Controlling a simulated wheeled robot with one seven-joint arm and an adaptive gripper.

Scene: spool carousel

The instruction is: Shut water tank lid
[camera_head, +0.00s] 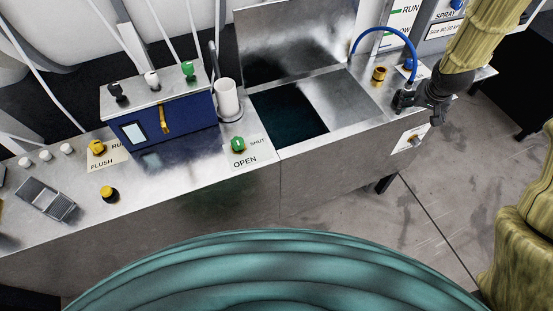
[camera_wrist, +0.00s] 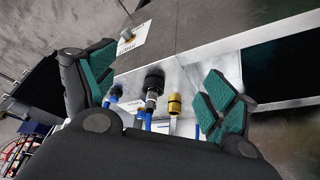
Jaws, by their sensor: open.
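The water tank is a steel bench section with a dark, open basin (camera_head: 290,112) beside a flat steel surface (camera_head: 352,98). A large grey metal panel, which looks like the lid (camera_head: 290,45), stands upright along the back edge, so the basin is uncovered. My gripper (camera_head: 405,100) is to the right of the basin, low near the bench's right end and apart from the panel. In the wrist view my gripper (camera_wrist: 158,78) has its two green-padded fingers spread wide. A black hose fitting (camera_wrist: 153,82) shows between them; I cannot tell whether they touch it.
A brass fitting (camera_head: 379,75) and a blue hose (camera_head: 368,32) are near my gripper. A blue box with knobs (camera_head: 165,125), a white cylinder (camera_head: 228,98) and a green OPEN/SHUT knob (camera_head: 238,145) stand left of the basin. Open floor (camera_head: 400,225) lies in front on the right.

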